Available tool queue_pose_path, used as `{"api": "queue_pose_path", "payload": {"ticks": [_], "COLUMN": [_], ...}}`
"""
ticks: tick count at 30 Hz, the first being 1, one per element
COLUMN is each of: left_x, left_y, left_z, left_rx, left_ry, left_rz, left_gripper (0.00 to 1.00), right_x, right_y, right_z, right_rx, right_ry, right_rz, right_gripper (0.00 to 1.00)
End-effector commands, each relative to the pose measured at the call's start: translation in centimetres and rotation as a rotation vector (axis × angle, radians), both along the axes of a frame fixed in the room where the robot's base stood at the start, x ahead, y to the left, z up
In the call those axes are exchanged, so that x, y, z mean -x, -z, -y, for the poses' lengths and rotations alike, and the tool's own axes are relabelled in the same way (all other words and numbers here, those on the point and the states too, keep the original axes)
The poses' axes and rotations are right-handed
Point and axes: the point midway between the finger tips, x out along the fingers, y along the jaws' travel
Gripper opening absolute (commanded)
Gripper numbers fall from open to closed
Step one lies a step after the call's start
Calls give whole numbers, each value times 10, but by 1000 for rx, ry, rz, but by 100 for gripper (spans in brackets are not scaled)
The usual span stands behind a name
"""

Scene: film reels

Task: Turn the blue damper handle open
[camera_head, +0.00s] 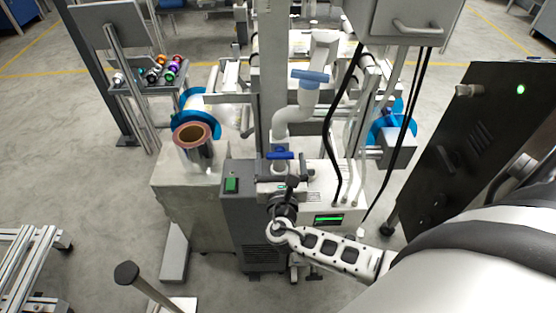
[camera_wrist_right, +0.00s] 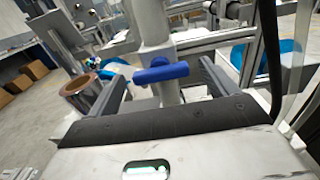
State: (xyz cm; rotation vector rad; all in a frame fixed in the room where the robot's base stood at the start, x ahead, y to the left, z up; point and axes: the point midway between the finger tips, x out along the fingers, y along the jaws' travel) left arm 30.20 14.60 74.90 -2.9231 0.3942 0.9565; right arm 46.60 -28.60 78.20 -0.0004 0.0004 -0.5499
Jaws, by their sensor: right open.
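A blue handle (camera_head: 280,155) sits crosswise on the lower part of a white pipe (camera_head: 282,125), above the grey machine. In the right wrist view the blue handle (camera_wrist_right: 161,73) lies nearly level across the pipe, between my finger lines and seemingly just beyond the tips. Contact with the handle cannot be made out. My left gripper is not in view.
A dark machine box (camera_head: 252,225) with a green switch stands below my right gripper. A blue-flanged reel (camera_head: 196,118) is at left, another (camera_head: 392,122) at right. Black cables (camera_head: 341,130) hang right of the pipe. A black cabinet (camera_head: 475,150) stands at right.

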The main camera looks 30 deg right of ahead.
Motion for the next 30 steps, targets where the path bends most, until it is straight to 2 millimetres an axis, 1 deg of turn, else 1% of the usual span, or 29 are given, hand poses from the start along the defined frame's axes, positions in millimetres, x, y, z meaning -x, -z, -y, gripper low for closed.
{"api": "queue_pose_path", "payload": {"ticks": [4,5,6,8,9,20,26,30], "left_x": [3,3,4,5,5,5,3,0], "left_y": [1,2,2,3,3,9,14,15], "left_z": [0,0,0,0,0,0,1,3], "left_rx": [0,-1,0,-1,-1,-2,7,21], "left_ry": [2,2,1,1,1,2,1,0], "left_rz": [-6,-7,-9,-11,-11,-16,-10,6], "left_gripper": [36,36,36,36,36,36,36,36], "right_x": [0,0,0,0,0,0,1,1], "right_y": [0,0,0,0,0,1,3,4], "right_z": [0,0,0,0,0,0,0,0], "right_rx": [0,0,0,0,0,-32,-122,-218], "right_ry": [0,0,0,0,0,1,1,2], "right_rz": [0,0,0,0,0,19,73,134], "right_gripper": [85,80,69,52,41,41,41,41]}}
